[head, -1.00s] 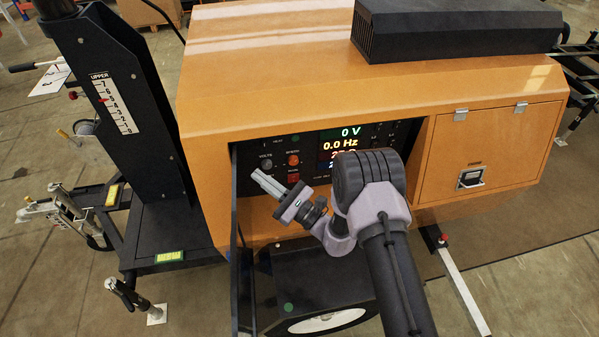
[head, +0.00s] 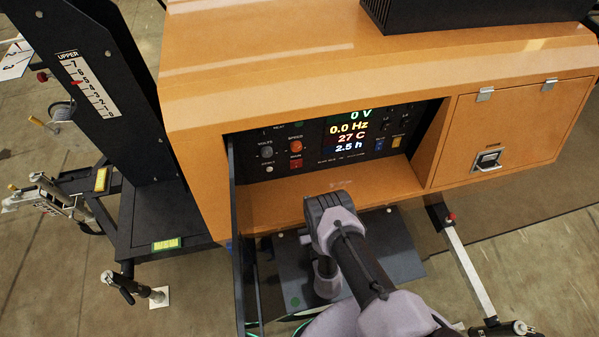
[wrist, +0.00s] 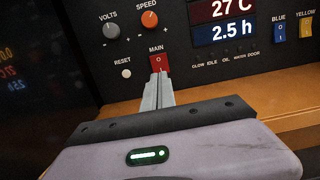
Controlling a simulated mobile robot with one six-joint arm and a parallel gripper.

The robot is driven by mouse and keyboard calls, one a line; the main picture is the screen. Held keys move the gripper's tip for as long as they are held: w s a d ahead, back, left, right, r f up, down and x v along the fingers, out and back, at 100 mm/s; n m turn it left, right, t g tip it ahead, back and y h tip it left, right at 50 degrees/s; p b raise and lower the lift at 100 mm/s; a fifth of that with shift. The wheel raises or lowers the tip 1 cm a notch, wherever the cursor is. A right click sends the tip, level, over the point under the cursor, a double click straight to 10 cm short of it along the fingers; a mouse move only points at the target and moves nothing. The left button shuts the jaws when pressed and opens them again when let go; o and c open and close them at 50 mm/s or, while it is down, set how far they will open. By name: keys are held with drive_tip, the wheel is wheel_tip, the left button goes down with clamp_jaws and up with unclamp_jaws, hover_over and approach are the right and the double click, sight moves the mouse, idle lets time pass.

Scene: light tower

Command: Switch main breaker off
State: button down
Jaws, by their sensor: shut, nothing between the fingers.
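The main breaker is a red rocker switch (head: 296,164) under the label MAIN, on the black control panel (head: 345,166) inside the orange housing. In the wrist view the red switch (wrist: 159,62) is at upper centre, with a small mark on its face. My gripper (wrist: 160,80) is shut and empty. Its fingertips point up at the lower edge of the switch and overlap it slightly in the picture; whether they touch it I cannot tell.
Orange and grey knobs (wrist: 148,19) and a white reset button (wrist: 126,73) flank the switch. The display (head: 347,134) reads 0 V and 0.0 Hz. Blue (wrist: 279,28) and yellow (wrist: 305,24) switches are right. An open door (head: 238,230) stands left of the opening.

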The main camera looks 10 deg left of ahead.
sight(298, 163)
drive_tip(key=w+b, duration=0.1)
drive_tip(key=b, duration=0.1)
drive_tip(key=w+a+f+b, duration=0.1)
drive_tip(key=b, duration=0.3)
drive_tip(key=w+b, duration=0.1)
drive_tip(key=b, duration=0.2)
drive_tip(key=shift+a+r, duration=0.1)
drive_tip(key=shift+a, duration=0.15)
drive_tip(key=x, duration=0.3)
drive_tip(key=b+x, duration=0.1)
drive_tip(key=x, duration=0.2)
drive_tip(key=r+b+x, duration=0.1)
drive_tip(key=x, duration=0.2)
drive_tip(key=shift+w, duration=0.1)
